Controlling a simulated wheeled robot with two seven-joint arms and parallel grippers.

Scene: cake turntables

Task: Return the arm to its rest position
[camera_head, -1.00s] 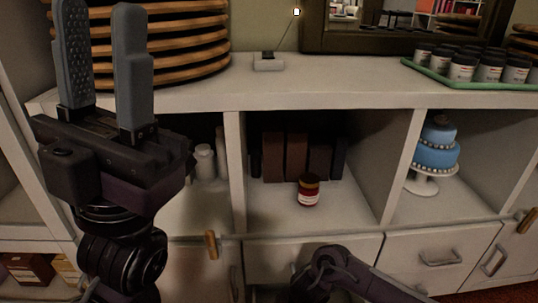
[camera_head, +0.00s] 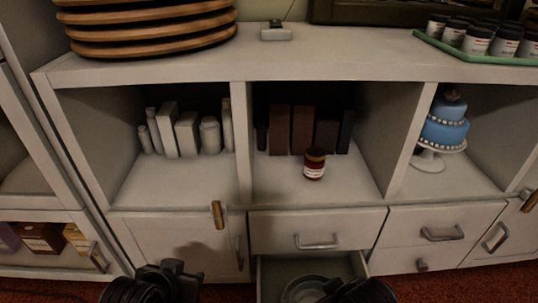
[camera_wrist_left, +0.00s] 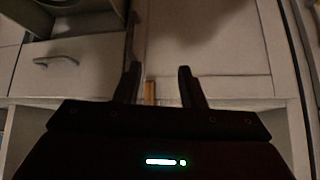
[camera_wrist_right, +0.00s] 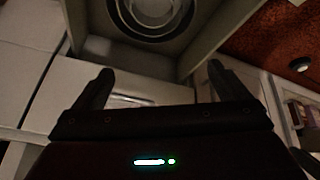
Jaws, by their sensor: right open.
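My left arm (camera_head: 155,284) is low at the bottom left of the head view, in front of the cabinet. In the left wrist view my left gripper (camera_wrist_left: 160,72) has its two fingers apart with nothing between them, facing the cabinet fronts. In the right wrist view my right gripper (camera_wrist_right: 160,68) has its fingers wide apart and empty, below an open drawer (camera_wrist_right: 205,45) with round metal pans in it. My right arm (camera_head: 350,291) shows only as a dark piece at the bottom of the head view, over that drawer.
A jar with a red-brown lid (camera_head: 314,163) stands in the middle compartment. A blue tiered cake (camera_head: 443,128) stands in the right one. White containers (camera_head: 187,135) stand in the left one. Wooden discs (camera_head: 150,35) and a green tray (camera_head: 470,53) are on top. The drawer juts out.

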